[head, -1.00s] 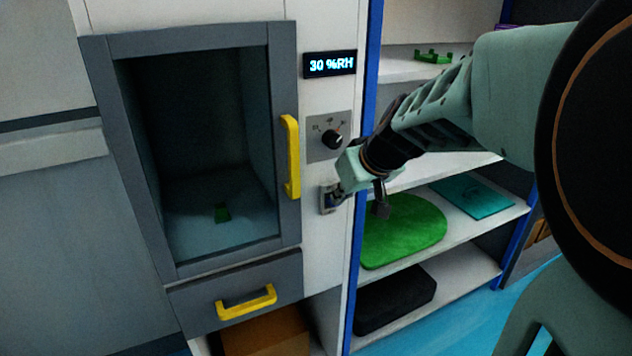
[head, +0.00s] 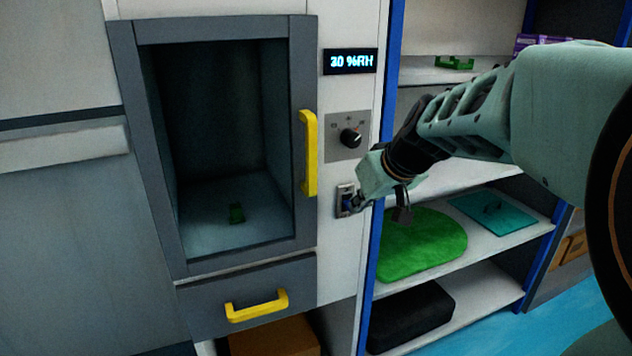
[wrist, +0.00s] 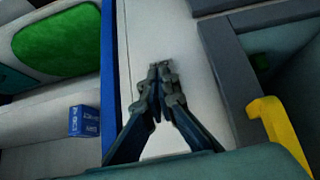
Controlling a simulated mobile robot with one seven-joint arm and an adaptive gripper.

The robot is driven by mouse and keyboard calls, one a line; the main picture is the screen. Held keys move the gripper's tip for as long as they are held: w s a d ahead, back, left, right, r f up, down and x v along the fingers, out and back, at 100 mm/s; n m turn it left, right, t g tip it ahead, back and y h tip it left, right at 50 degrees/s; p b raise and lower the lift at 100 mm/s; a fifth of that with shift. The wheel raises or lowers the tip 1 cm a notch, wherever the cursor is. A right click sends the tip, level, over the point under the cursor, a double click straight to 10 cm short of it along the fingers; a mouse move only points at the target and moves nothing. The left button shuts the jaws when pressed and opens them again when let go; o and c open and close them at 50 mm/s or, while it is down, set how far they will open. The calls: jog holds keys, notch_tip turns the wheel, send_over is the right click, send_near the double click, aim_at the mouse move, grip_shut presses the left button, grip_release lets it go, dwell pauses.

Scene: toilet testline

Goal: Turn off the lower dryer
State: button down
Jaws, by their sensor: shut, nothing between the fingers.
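The dryer is a grey-framed cabinet (head: 305,240) with a dark window and a yellow upright handle (head: 309,153). A display (head: 350,61) reading 30 %RH and a black dial (head: 350,138) sit on the white panel to its right. Below the dial is a small switch plate (head: 345,200). In the wrist view my shut fingers (wrist: 160,68) point at the white panel, and the switch is mostly hidden behind the tips.
A grey drawer with a yellow handle (head: 257,306) is under the dryer. To the right, past a blue post (head: 387,150), shelves hold a green mat (head: 422,245), a teal board (head: 500,215) and a black case (head: 410,318). Inside the dryer lies a small green part (head: 236,213).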

jog(key=shift+f+b, duration=0.3)
jog(key=shift+b, duration=0.05)
jog(key=shift+r, duration=0.15)
jog(key=shift+w+a+r+p, duration=0.15)
jog(key=shift+w+r+p, duration=0.1)
jog(key=shift+w+p, duration=0.3)
jog(key=shift+s+r, duration=0.1)
dwell(0.3)
